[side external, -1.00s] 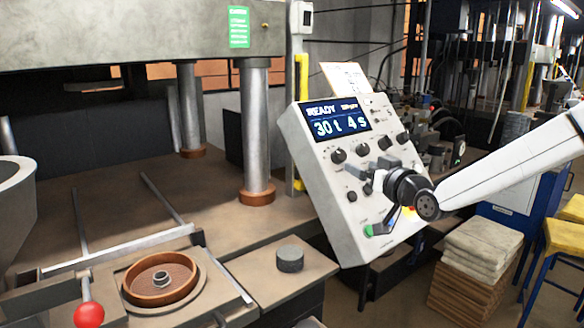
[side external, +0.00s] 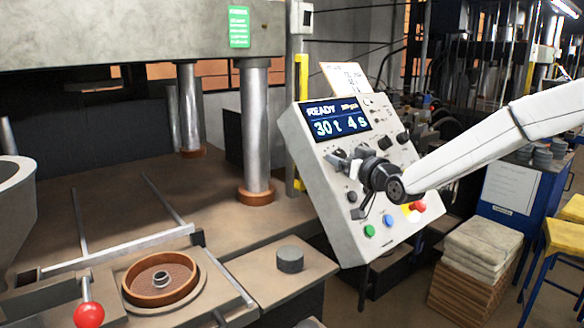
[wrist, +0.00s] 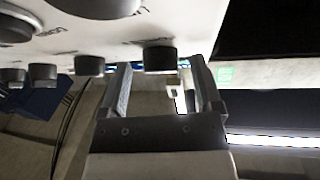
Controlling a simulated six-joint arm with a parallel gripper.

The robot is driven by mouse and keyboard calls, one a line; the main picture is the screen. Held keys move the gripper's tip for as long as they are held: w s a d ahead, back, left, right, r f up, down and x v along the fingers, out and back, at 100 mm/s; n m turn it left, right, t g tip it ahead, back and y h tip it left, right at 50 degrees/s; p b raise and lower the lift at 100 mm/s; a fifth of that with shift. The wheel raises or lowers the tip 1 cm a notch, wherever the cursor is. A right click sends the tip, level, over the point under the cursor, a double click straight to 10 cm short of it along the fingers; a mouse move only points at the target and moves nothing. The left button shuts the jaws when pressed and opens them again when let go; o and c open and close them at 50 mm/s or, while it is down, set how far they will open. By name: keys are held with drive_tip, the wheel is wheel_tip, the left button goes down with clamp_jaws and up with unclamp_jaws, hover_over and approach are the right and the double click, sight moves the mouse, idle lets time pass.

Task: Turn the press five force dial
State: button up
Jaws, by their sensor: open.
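The press control panel (side external: 319,205) is a tilted light grey box with a lit display (side external: 335,121) reading READY, 30 t and 4 s. A row of black dials crosses it; the right ones (side external: 384,143) show clearly. My gripper (side external: 346,158) is open at the left end of that row and hides the dials there. In the wrist view, a black dial (wrist: 160,57) sits between the open fingertips of my gripper (wrist: 157,72), with gaps at both sides. I cannot read which dial is for force.
Below the row are more black knobs (side external: 352,197) and green (side external: 369,231), blue (side external: 388,221) and red (side external: 417,207) buttons. Neighbouring dials (wrist: 89,65) stand close beside my fingers. A press column (side external: 256,130) stands left of the panel. A red ball-ended lever (side external: 89,315) is at front left.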

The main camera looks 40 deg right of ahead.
clamp_jaws()
drive_tip(key=shift+m+h, duration=0.3)
drive_tip(key=shift+m, duration=0.3)
drive_tip(key=shift+w+a+r+m+g+h, duration=0.1)
drive_tip(key=shift+m+g+h, duration=0.5)
drive_tip(key=shift+m, duration=0.45)
drive_tip(key=shift+s+a+m+g+h, duration=0.15)
drive_tip(key=shift+m+g+h, duration=0.4)
drive_tip(key=shift+m, duration=0.55)
drive_tip(key=shift+w+a+r+m+g+h, duration=0.15)
drive_tip(key=shift+m+g+h, duration=0.2)
drive_tip(key=shift+m+h, duration=0.55)
drive_tip(key=shift+f+m, duration=0.1)
drive_tip(key=shift+m, duration=0.25)
unclamp_jaws()
